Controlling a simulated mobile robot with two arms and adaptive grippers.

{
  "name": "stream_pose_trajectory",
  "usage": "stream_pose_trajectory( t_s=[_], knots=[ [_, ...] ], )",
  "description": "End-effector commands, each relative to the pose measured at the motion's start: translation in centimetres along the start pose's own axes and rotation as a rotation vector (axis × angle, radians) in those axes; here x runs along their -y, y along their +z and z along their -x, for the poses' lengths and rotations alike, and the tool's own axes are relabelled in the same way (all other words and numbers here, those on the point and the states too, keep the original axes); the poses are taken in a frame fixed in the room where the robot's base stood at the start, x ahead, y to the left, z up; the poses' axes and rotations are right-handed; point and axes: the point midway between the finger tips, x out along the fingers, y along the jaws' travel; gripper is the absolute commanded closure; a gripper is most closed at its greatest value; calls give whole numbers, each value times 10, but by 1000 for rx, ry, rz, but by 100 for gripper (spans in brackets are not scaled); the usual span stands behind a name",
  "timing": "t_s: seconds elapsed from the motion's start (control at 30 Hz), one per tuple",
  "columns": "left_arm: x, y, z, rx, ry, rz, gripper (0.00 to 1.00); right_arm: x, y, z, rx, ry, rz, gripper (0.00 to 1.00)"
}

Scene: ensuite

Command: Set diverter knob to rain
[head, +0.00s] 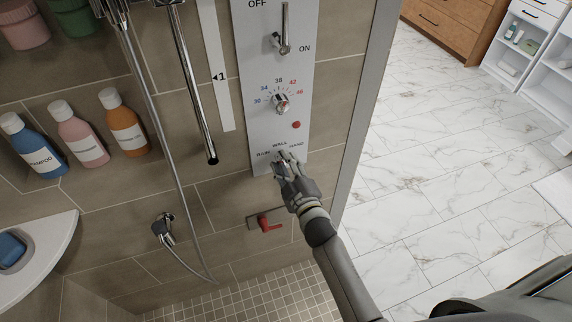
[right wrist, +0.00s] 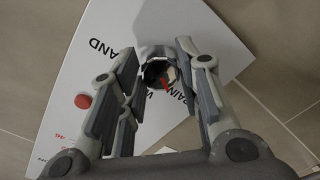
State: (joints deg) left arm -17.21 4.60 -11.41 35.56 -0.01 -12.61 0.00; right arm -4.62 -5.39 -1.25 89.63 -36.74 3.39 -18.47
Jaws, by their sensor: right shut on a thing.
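The diverter knob (right wrist: 160,72) is a round chrome knob with a red pointer line, low on the white shower panel (head: 257,62). The labels RAIN, WALL and HAND stand around it. In the right wrist view the red line points towards the space near WALL and RAIN; the fingers and the tilt hide which exactly. My right gripper (head: 284,165) is at the knob, its fingers on both sides of it, shut on it; it also shows in the right wrist view (right wrist: 157,80). In the head view the hand mostly hides the knob. My left gripper is not in view.
Above are the temperature knob (head: 281,103), a red button (head: 296,125) and the ON/OFF lever (head: 284,30). A red-handled valve (head: 265,223) sits below on the wall. A hose (head: 165,120) and shampoo bottles (head: 80,135) are left. Marble floor (head: 450,160) is clear at right.

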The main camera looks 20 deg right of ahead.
Motion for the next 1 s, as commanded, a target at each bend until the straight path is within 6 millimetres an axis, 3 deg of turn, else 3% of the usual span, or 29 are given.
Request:
stream_pose_trajectory(
  t_s=[0.1, 0.13, 0.27, 0.67, 0.77, 1.0],
  knots=[
    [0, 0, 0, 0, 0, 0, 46, 1, 0, 0, 0, -1, 2, 92],
    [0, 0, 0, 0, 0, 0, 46, 1, 0, 0, 0, -1, 2, 64],
    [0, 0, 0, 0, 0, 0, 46, 0, 0, 0, 0, -1, 1, 48],
    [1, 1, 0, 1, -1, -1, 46, 1, 0, 4, 1, -1, 0, 46],
    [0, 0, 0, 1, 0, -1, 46, 1, 1, 15, 1, -2, 0, 46],
    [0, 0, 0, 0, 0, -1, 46, 1, 1, 61, 2, -2, -1, 46]
  ],
)
